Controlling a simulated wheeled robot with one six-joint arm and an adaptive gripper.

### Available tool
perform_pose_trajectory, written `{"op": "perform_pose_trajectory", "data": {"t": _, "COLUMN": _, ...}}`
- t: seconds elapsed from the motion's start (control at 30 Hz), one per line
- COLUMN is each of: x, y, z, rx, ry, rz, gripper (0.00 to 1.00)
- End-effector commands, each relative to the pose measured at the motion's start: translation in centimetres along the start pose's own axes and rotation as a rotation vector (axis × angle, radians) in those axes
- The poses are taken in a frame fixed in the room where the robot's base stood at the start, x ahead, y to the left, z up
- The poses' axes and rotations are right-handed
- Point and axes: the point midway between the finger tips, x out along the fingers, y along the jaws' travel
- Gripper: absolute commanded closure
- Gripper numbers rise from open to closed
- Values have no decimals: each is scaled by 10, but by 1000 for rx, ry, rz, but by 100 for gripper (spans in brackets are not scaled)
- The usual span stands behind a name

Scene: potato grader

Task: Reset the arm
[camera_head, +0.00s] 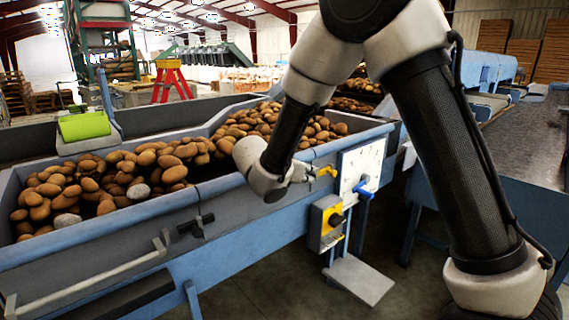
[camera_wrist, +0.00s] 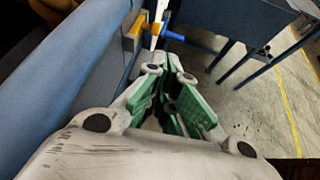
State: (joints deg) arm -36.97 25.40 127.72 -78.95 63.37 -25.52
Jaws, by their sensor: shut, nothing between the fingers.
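My arm crosses the right half of the head view and bends down to the blue trough's near wall. My gripper (camera_wrist: 165,72) shows in the wrist view with its green-padded fingers together and nothing between them. In the head view my gripper (camera_head: 299,172) is small, just left of a white panel (camera_head: 361,168) on the trough's side. The panel has a yellow handle (camera_head: 326,171) and a blue handle (camera_head: 363,189). In the wrist view the fingertips point toward these handles; I cannot tell whether they touch.
The long blue trough (camera_head: 130,219) holds many potatoes (camera_head: 160,160) and a few grey stones (camera_head: 138,191). A yellow-grey switch box (camera_head: 327,222) hangs below the panel. A blue-framed table (camera_head: 520,140) stands at the right. Bare floor (camera_head: 270,280) lies in front.

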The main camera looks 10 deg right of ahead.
Motion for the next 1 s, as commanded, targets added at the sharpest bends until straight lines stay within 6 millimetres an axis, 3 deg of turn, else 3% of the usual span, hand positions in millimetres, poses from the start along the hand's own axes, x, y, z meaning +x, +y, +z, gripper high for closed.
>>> {"op": "perform_pose_trajectory", "data": {"t": 0.1, "x": 9, "y": -39, "z": -18, "rx": 129, "ry": 69, "rz": -125, "gripper": 100}}
{"op": "perform_pose_trajectory", "data": {"t": 0.17, "x": 7, "y": -64, "z": -20, "rx": 234, "ry": 111, "rz": -202, "gripper": 100}}
{"op": "perform_pose_trajectory", "data": {"t": 0.37, "x": -8, "y": -159, "z": 1, "rx": 687, "ry": 250, "rz": -487, "gripper": 100}}
{"op": "perform_pose_trajectory", "data": {"t": 0.6, "x": -47, "y": -258, "z": 26, "rx": 1296, "ry": 434, "rz": -803, "gripper": 100}}
{"op": "perform_pose_trajectory", "data": {"t": 0.8, "x": -88, "y": -315, "z": 43, "rx": 1770, "ry": 613, "rz": -952, "gripper": 100}}
{"op": "perform_pose_trajectory", "data": {"t": 1.0, "x": -107, "y": -350, "z": 71, "rx": 2055, "ry": 703, "rz": -896, "gripper": 100}}
